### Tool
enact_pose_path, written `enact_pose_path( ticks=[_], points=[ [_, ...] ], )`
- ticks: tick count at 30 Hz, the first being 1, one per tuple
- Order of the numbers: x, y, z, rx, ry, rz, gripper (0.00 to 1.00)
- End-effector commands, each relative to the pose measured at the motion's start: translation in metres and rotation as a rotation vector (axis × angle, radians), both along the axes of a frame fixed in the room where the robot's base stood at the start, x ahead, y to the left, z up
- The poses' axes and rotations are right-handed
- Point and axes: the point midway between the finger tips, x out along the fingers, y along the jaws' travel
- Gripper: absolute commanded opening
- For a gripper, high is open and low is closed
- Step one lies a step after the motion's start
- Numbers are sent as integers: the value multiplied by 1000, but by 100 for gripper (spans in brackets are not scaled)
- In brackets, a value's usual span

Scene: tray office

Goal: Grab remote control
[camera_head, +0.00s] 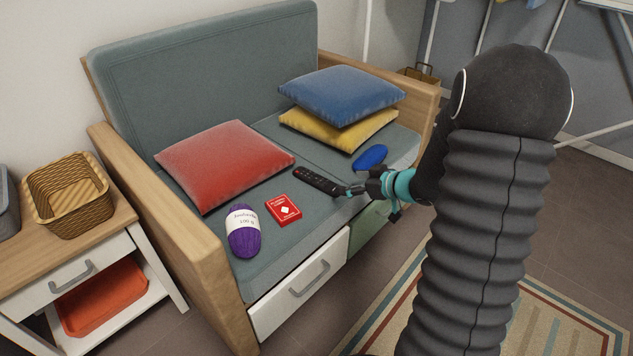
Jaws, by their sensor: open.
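The remote control (314,179) is a slim black bar with small buttons. It lies flat on the grey-green sofa seat (268,255), in front of the red cushion. My gripper (345,190) comes in from the right, low over the seat, with its fingertips at the remote's near right end. The gripper is open. I cannot tell whether a finger touches the remote, as its right end is partly hidden at the fingers.
A red card box (283,209) and purple yarn (243,231) lie left of the remote. A blue oval object (371,157) lies behind my gripper. Red (225,164), blue (341,94) and yellow (340,129) cushions sit behind. A wooden armrest (165,215) bounds the left.

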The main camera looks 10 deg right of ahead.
Motion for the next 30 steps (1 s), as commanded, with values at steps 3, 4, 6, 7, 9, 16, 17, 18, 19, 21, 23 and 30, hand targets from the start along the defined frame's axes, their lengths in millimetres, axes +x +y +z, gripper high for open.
enact_pose_path(
  ticks=[3,4,6,7,9,16,17,18,19,21,23,30],
  points=[
    [14,12,-12,1,2,5,79],
    [18,16,-15,0,1,4,79],
    [28,22,-21,0,1,3,79],
    [31,25,-23,0,1,4,79],
    [40,30,-28,-1,1,2,79],
    [54,40,-37,-2,0,-1,79],
    [55,40,-37,-2,0,-1,79],
    [56,41,-38,-2,0,-1,79],
    [57,41,-38,-2,0,0,79],
    [60,44,-41,-2,0,0,79],
    [64,47,-44,-2,0,1,79],
    [88,64,-60,-3,1,1,79]
  ],
)
